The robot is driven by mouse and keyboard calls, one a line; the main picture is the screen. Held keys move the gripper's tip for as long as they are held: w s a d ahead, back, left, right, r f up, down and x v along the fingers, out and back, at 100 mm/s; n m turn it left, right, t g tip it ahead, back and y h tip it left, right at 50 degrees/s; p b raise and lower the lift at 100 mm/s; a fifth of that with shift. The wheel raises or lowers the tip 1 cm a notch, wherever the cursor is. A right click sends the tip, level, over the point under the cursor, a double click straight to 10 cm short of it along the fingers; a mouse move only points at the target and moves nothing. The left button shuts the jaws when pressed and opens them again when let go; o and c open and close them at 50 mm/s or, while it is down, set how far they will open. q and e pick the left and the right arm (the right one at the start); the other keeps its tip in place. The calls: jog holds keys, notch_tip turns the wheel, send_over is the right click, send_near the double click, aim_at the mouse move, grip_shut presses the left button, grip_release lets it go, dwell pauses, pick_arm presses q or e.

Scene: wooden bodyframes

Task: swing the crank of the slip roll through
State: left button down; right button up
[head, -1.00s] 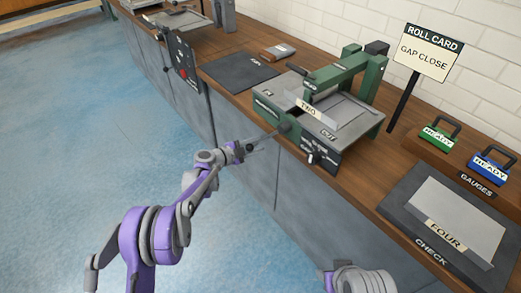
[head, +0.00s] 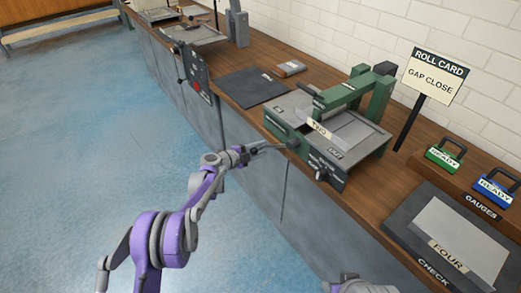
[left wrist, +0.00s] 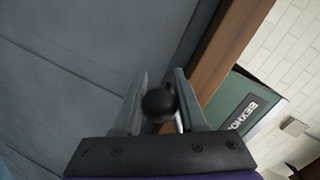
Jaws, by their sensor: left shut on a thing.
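The slip roll (head: 375,95) is a green machine with a grey bed on the bench. A strip marked TWO (head: 320,131) lies on it. Its crank (head: 270,147) is a thin grey arm reaching left from a dark hub on the front side, out over the floor. My left gripper (head: 243,153) is at the crank's outer end. In the left wrist view, a round black knob (left wrist: 158,104) sits between the two fingers of my left gripper (left wrist: 160,95), which are shut on it. The knob is hidden in the head view. My right gripper is out of the head view.
A roll card reading GAP CLOSE (head: 434,76) stands behind the slip roll. Green (head: 445,155) and blue (head: 494,185) READY gauges and a CHECK plate with a sheet marked FOUR (head: 450,245) are at right. A dark mat (head: 252,87) lies left. The floor beside the bench is clear.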

pick_arm(q)
jog(key=shift+w+a+r, duration=0.1)
jog(key=shift+w+r, duration=0.05)
jog(key=shift+r, duration=0.05)
jog(key=shift+c, duration=2.4)
grip_release()
jog(key=v, duration=1)
jog(key=shift+s+a+p, duration=0.25)
jog(key=shift+s+p, duration=0.1)
jog(key=shift+p, duration=0.05)
